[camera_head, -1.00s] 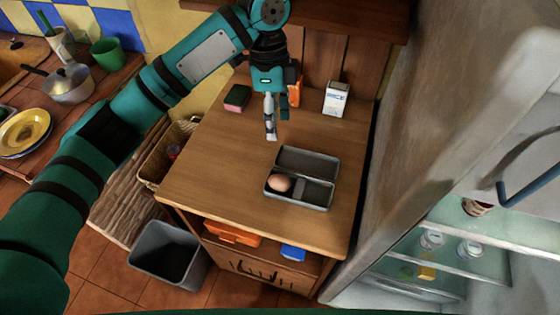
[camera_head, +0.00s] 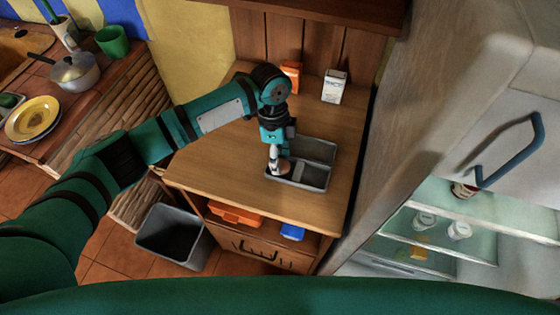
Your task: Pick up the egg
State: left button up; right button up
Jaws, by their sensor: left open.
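The egg (camera_head: 284,168) sits in the left compartment of a small grey open box (camera_head: 313,185) on the wooden cabinet top. It is brownish and partly hidden behind my gripper's fingers. My left gripper (camera_head: 275,164) points down at the egg, with its fingertips over the left part of the box. It is open, seen nearly edge-on, and I cannot tell whether the fingers touch the egg. The box lid (camera_head: 314,150) is folded back behind the box. My right gripper is not in view.
A white carton (camera_head: 335,87) and an orange item (camera_head: 291,74) stand at the back of the cabinet top (camera_head: 225,165). The fridge (camera_head: 440,110) stands open close on the right. A grey bin (camera_head: 172,237) is on the floor at the left. The front of the top is clear.

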pick_arm(q)
jog(key=shift+s+f, duration=0.15)
jog(key=shift+f, duration=0.4)
jog(key=shift+s+f, duration=0.25)
jog(key=shift+f, duration=0.1)
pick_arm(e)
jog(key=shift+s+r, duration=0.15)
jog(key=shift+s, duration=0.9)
pick_arm(q)
jog(key=shift+w, duration=0.1)
jog(key=c, duration=0.4)
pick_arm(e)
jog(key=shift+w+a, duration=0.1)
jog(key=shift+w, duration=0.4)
pick_arm(q)
jog(key=shift+r, duration=0.1)
